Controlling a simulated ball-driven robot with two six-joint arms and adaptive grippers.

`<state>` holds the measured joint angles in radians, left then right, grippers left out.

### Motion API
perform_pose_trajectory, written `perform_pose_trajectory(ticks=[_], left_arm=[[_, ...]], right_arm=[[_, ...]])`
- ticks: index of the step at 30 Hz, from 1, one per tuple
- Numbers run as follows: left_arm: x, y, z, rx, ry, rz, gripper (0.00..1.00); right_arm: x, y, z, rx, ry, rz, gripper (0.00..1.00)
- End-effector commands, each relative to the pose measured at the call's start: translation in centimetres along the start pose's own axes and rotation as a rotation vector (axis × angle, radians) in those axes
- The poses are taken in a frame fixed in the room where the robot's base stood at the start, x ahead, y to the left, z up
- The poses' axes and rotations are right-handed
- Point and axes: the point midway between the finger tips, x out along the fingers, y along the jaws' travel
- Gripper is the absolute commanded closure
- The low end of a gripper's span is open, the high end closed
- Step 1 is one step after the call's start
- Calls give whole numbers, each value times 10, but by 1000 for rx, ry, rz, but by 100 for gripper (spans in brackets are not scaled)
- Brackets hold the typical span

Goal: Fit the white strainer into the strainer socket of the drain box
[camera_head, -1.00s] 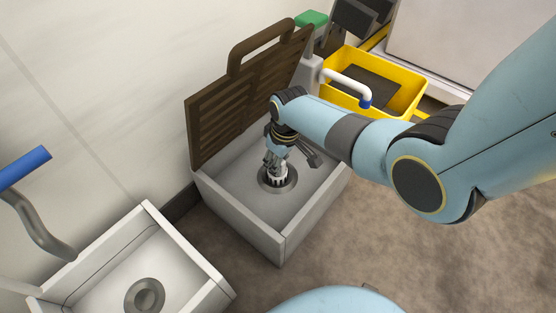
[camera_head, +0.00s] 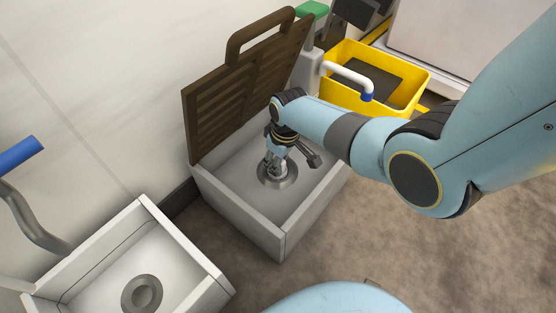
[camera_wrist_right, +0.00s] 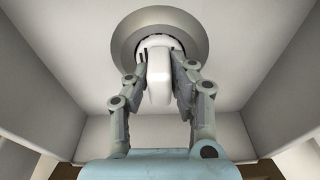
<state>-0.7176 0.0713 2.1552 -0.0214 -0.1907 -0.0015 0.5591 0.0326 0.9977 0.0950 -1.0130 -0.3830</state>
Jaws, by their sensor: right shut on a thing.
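The white strainer (camera_wrist_right: 158,75) is between the fingers of my right gripper (camera_wrist_right: 158,85), which is shut on it. In the head view my right gripper (camera_head: 277,166) points down inside the grey drain box (camera_head: 236,213), directly over its round metal socket (camera_head: 290,180). The strainer's lower end sits within the ring of the socket (camera_wrist_right: 199,35) in the right wrist view. Whether it is fully seated I cannot tell, as the fingers and the strainer's own body hide the contact. My left gripper is not in view.
A brown slatted lid (camera_head: 240,90) with a handle stands open behind the drain box. A second box (camera_head: 190,246) with a round drain is at the lower left, near a blue-handled grey pipe (camera_head: 28,215). A yellow bin (camera_head: 408,95) and a white spout (camera_head: 345,77) are behind right.

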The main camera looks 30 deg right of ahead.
Motion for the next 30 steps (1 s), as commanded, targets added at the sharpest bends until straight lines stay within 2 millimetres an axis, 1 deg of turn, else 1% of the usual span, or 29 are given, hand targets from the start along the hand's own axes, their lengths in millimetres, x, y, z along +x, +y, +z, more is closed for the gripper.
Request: perform_pose_trajectory(ticks=[2, 3, 8, 9, 17, 20, 23, 26, 30], left_arm=[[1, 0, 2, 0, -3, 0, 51], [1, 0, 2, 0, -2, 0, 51], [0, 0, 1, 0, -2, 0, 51], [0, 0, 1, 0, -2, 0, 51], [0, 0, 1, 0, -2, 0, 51], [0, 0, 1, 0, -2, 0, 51], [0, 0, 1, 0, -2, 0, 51], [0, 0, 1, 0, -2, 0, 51], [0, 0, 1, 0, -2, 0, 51]], right_arm=[[3, 0, 0, 0, 0, 0, 100], [2, 0, 0, 0, 0, 0, 75], [2, 0, 0, 0, 1, 0, 54], [2, 0, 0, 0, 1, 0, 52], [1, 0, 0, 0, 0, 0, 52], [-4, 0, 0, 0, 2, 1, 52], [-15, 0, 0, 0, 3, 1, 52], [-31, 0, 0, 0, 3, 1, 52], [-61, 0, 0, -1, 3, 1, 52]])
